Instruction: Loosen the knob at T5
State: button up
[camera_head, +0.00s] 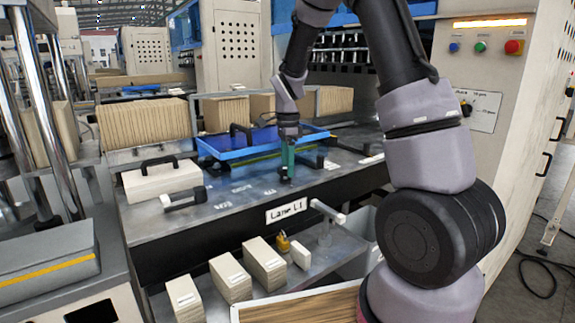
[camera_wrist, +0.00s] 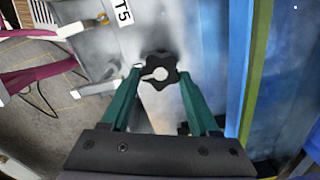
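The T5 knob is a black lobed star knob (camera_wrist: 159,71) with a pale, pointer-like mark at its middle. It shows in the wrist view just below the white T5 label (camera_wrist: 123,12), on a grey metal deck. My gripper (camera_wrist: 161,76) has green fingers, one on each side of the knob, with the tips close to its lobes. The fingers look spread around the knob; firm contact cannot be made out. In the head view my gripper (camera_head: 286,178) points down at the deck (camera_head: 225,197), and the knob is mostly hidden there.
A blue tray (camera_head: 215,148) lies behind my gripper. A black-handled pale block (camera_head: 162,182) and a grey cylindrical handle (camera_head: 184,198) are left on the deck. The Lane L1 sign (camera_head: 286,210) is on the front edge. Cardboard blocks (camera_head: 264,262) stand on the lower shelf.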

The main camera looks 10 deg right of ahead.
jog(key=shift+n, duration=0.3)
jog(key=n, duration=0.5)
jog(key=shift+w, duration=0.15)
jog(key=n, duration=0.6)
jog(key=shift+a+f, duration=0.1)
jog(key=shift+a, duration=0.05)
jog(key=n, duration=0.5)
jog(key=shift+a, duration=0.2)
jog(key=n, duration=0.6)
jog(key=shift+a, duration=0.15)
jog(key=o, duration=1.4)
jog(key=shift+w, duration=0.1)
